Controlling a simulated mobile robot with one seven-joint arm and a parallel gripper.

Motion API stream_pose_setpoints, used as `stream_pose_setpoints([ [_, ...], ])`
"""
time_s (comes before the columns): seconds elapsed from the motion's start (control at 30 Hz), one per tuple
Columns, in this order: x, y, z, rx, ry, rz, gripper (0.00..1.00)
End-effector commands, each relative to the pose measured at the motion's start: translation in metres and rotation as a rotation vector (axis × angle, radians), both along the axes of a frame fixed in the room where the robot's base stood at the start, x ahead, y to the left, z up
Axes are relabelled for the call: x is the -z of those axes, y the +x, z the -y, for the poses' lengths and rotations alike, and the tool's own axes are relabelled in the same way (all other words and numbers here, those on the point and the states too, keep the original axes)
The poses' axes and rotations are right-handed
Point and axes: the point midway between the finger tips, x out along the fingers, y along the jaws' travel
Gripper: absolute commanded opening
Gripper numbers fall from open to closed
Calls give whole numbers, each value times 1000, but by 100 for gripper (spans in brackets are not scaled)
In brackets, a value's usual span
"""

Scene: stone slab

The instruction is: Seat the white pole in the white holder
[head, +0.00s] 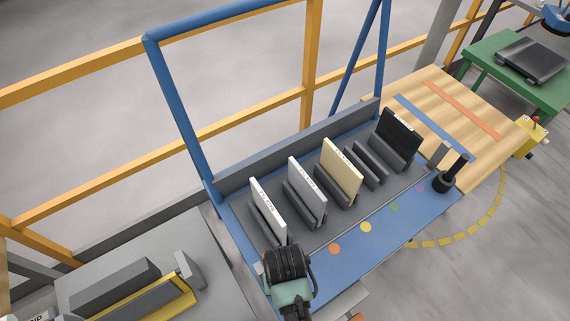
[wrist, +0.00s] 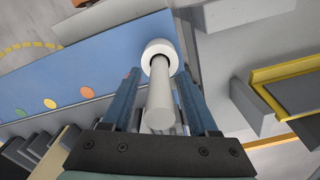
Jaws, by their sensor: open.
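In the wrist view, the white pole (wrist: 160,105) stands with its far end inside the mouth of the white holder (wrist: 160,52). A dark gap shows between the pole and the holder's rim. My gripper (wrist: 159,78) is open, with one finger on each side of the pole. I cannot tell whether either finger touches it. How deep the pole sits is hidden inside the holder. In the head view, my gripper (head: 285,262) is over the near left corner of the blue table and hides the pole and most or all of the holder.
White, grey, tan and black panels (head: 342,166) stand in dark slots on the blue table (head: 362,256). A black pole stands in a black holder (head: 443,184) at the table's right end. A grey bench with a yellow-edged fixture (head: 150,302) lies left. Coloured dots mark the table's clear front strip.

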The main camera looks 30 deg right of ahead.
Motion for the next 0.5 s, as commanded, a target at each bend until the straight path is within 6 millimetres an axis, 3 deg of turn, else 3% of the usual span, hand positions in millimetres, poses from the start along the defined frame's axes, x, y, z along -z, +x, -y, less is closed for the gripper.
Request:
stream_pose_setpoints([
  [0.3, -68, 1, 0, 1, -1, 5, 60],
  [0.5, -96, 1, 0, 1, 0, 3, 60],
])
